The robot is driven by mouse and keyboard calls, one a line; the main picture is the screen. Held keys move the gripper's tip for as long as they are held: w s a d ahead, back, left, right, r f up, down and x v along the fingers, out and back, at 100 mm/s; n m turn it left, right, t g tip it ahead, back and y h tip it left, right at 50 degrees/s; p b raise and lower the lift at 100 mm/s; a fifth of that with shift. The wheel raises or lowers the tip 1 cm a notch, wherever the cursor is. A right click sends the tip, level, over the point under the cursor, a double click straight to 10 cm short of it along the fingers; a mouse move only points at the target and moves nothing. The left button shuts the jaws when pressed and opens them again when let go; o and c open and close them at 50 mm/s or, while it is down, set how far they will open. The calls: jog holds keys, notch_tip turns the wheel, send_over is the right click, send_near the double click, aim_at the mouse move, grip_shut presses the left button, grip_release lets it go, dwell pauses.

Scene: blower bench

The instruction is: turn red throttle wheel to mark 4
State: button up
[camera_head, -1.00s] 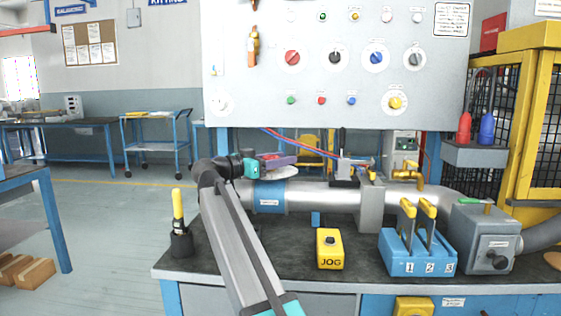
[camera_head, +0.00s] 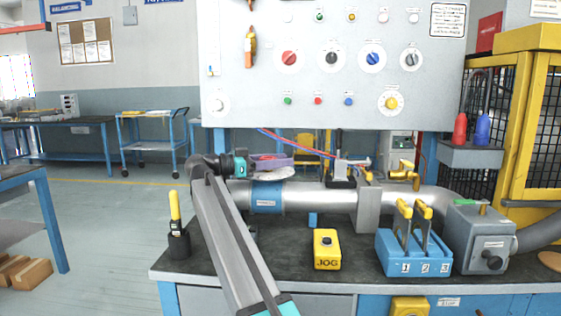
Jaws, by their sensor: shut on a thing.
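My gripper (camera_head: 246,163) is small in the view, with a teal and black body, at the left end of the silver pipe's top edge. It points right, and its fingertips are too small to make out. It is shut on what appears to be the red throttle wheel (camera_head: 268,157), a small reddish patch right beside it. A pale, round plate (camera_head: 278,174) shows just below, partly hidden by the pipe. Its marks and the wheel's setting cannot be read from here. A purple shape surrounds the reddish patch.
The silver pipe (camera_head: 318,197) with a blue band runs along the bench. A yellow JOG box (camera_head: 327,250), blue lever block (camera_head: 410,258) and grey box (camera_head: 479,240) stand in front. The panel (camera_head: 330,95) with coloured knobs rises behind. A yellow-handled tool (camera_head: 175,208) stands at left.

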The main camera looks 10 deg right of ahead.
jog(key=shift+s+f, duration=0.1)
jog(key=shift+f, duration=0.1)
jog(key=o, duration=1)
jog(key=shift+o, duration=0.2)
jog(key=shift+r, duration=0.1)
jog(key=shift+r, duration=0.15)
jog(key=shift+r+p, duration=0.3)
jog(key=shift+r, duration=0.25)
jog(key=shift+s+r+p, duration=0.25)
jog(key=shift+r+p, duration=0.05)
jog(key=shift+r, duration=0.25)
jog(key=shift+s+r+p, duration=0.25)
jog(key=shift+r+p, duration=0.05)
jog(key=shift+r, duration=0.25)
jog(key=s+r+p, duration=0.1)
jog(key=s+p, duration=0.2)
jog(key=s, duration=1.2)
jog(key=shift+a+r, duration=0.2)
jog(key=shift+a, duration=0.15)
